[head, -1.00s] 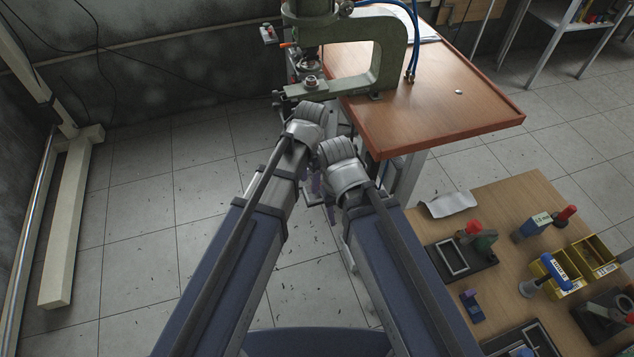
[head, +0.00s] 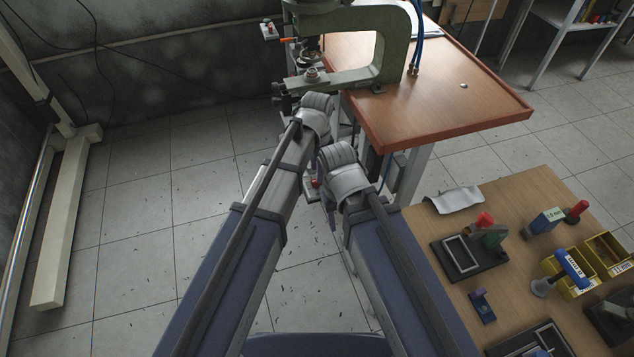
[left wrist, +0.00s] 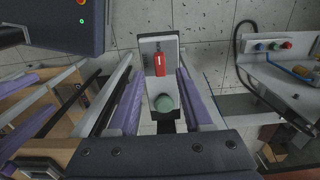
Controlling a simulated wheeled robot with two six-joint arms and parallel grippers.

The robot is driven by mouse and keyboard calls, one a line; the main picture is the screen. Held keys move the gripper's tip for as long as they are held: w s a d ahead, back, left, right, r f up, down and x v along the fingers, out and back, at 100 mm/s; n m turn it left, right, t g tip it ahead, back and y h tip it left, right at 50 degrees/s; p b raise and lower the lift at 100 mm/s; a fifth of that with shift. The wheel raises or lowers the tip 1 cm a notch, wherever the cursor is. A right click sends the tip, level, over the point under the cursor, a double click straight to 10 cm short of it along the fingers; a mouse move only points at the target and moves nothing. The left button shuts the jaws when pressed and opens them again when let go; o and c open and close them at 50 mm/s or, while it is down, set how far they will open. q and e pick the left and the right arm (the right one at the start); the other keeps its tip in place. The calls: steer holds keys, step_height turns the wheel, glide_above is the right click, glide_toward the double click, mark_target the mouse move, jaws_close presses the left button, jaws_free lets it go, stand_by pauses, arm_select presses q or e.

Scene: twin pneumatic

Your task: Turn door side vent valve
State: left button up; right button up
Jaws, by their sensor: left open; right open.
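In the left wrist view a small pale housing (left wrist: 147,46) carries a red lever-like part (left wrist: 160,63) with a white mark and a round green knob (left wrist: 164,102). The two purple fingers of my left gripper (left wrist: 161,80) stand apart on either side of the housing, with nothing gripped. Whether they touch it I cannot tell. A small red part (head: 316,183) shows between my arms in the head view. My forearms hide most of both grippers there. Purple strips of what looks like my right gripper (left wrist: 18,100) lie apart at the left of the wrist view.
A green C-frame press (head: 393,45) stands on a brown-topped table (head: 450,90) ahead. A wooden bench (head: 515,200) with tools, fixtures and yellow bins (head: 605,250) is at the right. A panel with coloured buttons (left wrist: 268,46) is right in the wrist view.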

arm_select(q)
steer(key=shift+f+b, duration=1.45)
steer(key=shift+f, duration=0.5)
steer(key=shift+c, duration=0.3)
jaws_close()
